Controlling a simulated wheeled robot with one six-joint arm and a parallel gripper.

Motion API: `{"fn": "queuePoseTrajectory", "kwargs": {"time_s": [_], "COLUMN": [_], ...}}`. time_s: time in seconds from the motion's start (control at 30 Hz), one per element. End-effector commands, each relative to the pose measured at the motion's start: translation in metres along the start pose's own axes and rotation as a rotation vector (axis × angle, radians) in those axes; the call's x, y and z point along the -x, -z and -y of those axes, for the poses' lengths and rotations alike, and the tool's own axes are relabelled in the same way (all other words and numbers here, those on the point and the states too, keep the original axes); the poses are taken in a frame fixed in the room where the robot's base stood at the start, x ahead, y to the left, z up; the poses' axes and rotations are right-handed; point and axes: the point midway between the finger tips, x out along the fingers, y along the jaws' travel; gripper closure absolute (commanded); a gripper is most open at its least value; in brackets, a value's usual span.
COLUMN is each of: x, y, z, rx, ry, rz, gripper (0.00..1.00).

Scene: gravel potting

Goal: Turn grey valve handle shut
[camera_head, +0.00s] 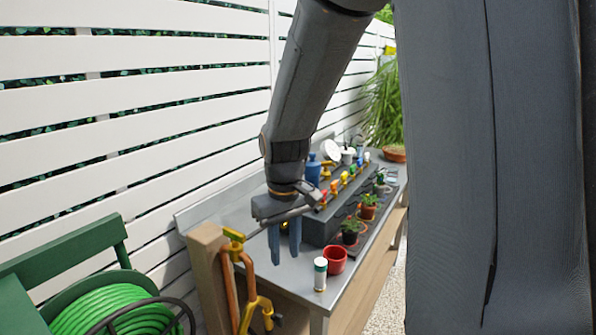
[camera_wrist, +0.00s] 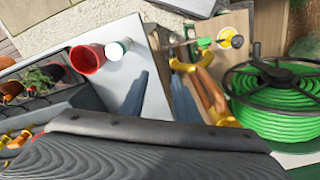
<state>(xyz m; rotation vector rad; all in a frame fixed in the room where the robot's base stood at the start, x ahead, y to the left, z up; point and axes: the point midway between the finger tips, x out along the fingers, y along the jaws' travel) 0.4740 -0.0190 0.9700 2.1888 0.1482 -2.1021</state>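My gripper (camera_head: 285,250) points down over the near end of the metal bench, with its two blue-grey fingers apart and nothing between them. The fingers also show spread in the wrist view (camera_wrist: 160,98). A row of brass valves with small coloured handles (camera_head: 343,178) runs along the top of a dark grey block (camera_head: 318,228), to the right of and beyond my gripper. I cannot pick out a grey handle; part of the row's near end is hidden behind my gripper and wrist. Brass fittings (camera_wrist: 14,140) show at the lower left of the wrist view.
Small potted plants (camera_head: 351,230) line the block's front. Brass-fitted orange pipes (camera_head: 231,285) and a green hose reel (camera_head: 112,308) stand left.

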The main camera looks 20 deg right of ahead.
Motion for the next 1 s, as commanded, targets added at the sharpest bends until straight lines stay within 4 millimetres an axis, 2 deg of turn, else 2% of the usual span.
{"fn": "queuePoseTrajectory", "kwargs": {"time_s": [0.03, 0.2, 0.3, 0.43, 0.6, 0.77, 0.87, 1.0], "x": [0.012, 0.049, 0.071, 0.096, 0.119, 0.128, 0.123, 0.105], "y": [0.03, 0.112, 0.152, 0.192, 0.222, 0.233, 0.233, 0.232], "z": [-0.014, -0.06, -0.087, -0.12, -0.149, -0.16, -0.161, -0.16], "rx": [0.029, 0.155, 0.229, 0.318, 0.402, 0.439, 0.446, 0.445], "ry": [-0.001, 0.002, 0.005, 0.009, 0.014, 0.016, 0.017, 0.018], "rz": [0.0, 0.015, 0.022, 0.03, 0.036, 0.038, 0.04, 0.042], "gripper": [0.71, 0.71, 0.71, 0.71, 0.71, 0.71, 0.71, 0.71]}}
